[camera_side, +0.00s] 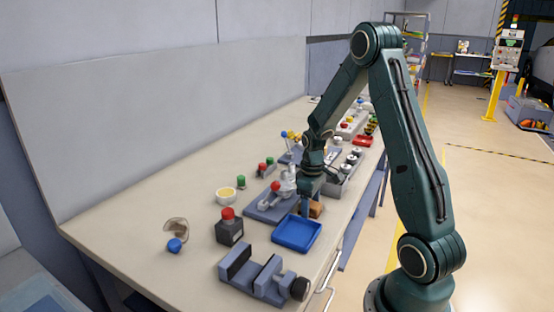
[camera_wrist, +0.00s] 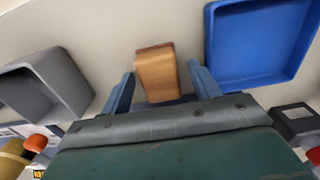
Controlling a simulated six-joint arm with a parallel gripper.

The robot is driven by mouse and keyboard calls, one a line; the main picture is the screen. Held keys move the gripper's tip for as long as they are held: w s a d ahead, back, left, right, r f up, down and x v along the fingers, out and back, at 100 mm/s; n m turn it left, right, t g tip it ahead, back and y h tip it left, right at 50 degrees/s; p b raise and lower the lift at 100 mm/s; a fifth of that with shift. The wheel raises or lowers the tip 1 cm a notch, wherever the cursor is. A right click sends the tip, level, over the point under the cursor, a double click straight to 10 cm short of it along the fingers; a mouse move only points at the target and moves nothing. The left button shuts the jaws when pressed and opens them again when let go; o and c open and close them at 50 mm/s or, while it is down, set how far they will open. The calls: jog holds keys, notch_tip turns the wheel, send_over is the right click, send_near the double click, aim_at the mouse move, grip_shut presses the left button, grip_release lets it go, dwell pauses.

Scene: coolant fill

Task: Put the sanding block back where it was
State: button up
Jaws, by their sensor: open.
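The sanding block looks like a small orange-brown wooden block. In the side view the sanding block (camera_side: 317,209) sits on the bench just behind the blue tray, partly hidden by my gripper (camera_side: 308,200). In the wrist view the sanding block (camera_wrist: 156,72) lies between the two blue fingers of my gripper (camera_wrist: 161,80). The fingers are open, with a gap on each side of the block. The block's near end is hidden by the gripper body, and I cannot tell the height of the fingertips over the bench.
The blue tray (camera_side: 297,233) is empty and close to the block; it also shows in the wrist view (camera_wrist: 225,45). A grey bin (camera_wrist: 48,85) stands on the other side. A vise (camera_side: 262,277) and a red-topped dark box (camera_side: 229,231) stand nearer the camera.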

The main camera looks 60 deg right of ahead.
notch_tip(320, 180, up, 12)
dwell(0.6)
jog(key=shift+a, duration=0.1)
dwell(0.4)
jog(key=s+a+r+t+h, duration=0.1)
jog(key=s+a+r, duration=0.1)
jog(key=a+r, duration=0.35)
jog(key=s+a+r+t, duration=0.1)
jog(key=a+r+t, duration=0.15)
jog(key=a, duration=0.55)
jog(key=s+a+r+t+y, duration=0.1)
jog(key=s+a+r+t, duration=0.1)
jog(key=s+a, duration=0.8)
jog(key=shift+r, duration=0.45)
